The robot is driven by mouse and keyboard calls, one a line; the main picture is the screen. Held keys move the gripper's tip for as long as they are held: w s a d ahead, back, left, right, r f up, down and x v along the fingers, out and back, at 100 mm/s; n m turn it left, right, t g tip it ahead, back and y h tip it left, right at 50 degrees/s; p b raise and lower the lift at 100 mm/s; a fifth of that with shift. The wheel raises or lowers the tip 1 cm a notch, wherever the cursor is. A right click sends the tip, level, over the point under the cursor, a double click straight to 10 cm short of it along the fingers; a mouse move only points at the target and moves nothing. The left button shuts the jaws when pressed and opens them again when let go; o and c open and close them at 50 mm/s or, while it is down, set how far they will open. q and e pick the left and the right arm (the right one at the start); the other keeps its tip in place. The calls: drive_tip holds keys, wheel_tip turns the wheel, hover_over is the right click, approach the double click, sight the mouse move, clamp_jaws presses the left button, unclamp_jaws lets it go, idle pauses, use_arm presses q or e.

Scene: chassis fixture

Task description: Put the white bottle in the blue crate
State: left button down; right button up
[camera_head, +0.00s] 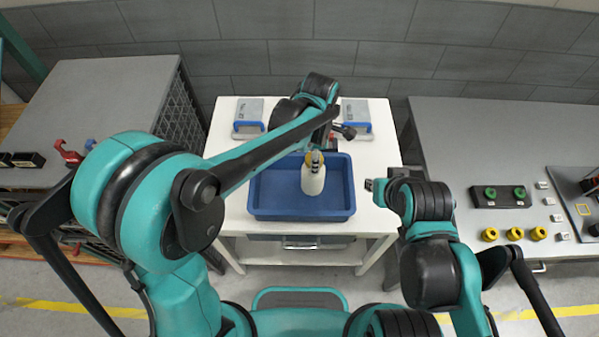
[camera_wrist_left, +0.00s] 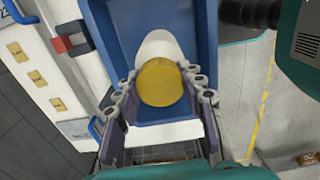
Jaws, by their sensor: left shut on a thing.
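The white bottle (camera_head: 313,181) has a yellow cap and stands upright within the outline of the blue crate (camera_head: 270,212). I cannot tell whether its base touches the crate floor. My left gripper (camera_head: 315,158) is above the bottle, shut on its cap end. In the left wrist view the fingers (camera_wrist_left: 160,92) flank the yellow cap, with the white bottle body (camera_wrist_left: 160,46) behind it and the crate (camera_wrist_left: 205,45) around it. My right gripper (camera_head: 373,185) is beside the crate's right side, apart from it; its jaws are too small to read.
The crate sits on a white table (camera_head: 375,230). Two grey and blue devices (camera_head: 248,117) (camera_head: 356,117) stand at the table's back. A grey bench at right holds yellow rings (camera_head: 514,234) and a black block with green knobs (camera_head: 500,196). A grey bench at left holds red clamps (camera_head: 70,155).

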sight(311, 185)
use_arm(q)
drive_tip(key=a, duration=0.1)
drive_tip(key=a+f, duration=0.2)
drive_tip(key=shift+w+a, duration=0.1)
drive_tip(key=shift+w, duration=0.15)
drive_tip(key=shift+f+b, duration=0.6)
drive_tip(key=shift+f, duration=1.45)
drive_tip(key=c, duration=0.9)
unclamp_jaws()
drive_tip(key=shift+f, duration=0.15)
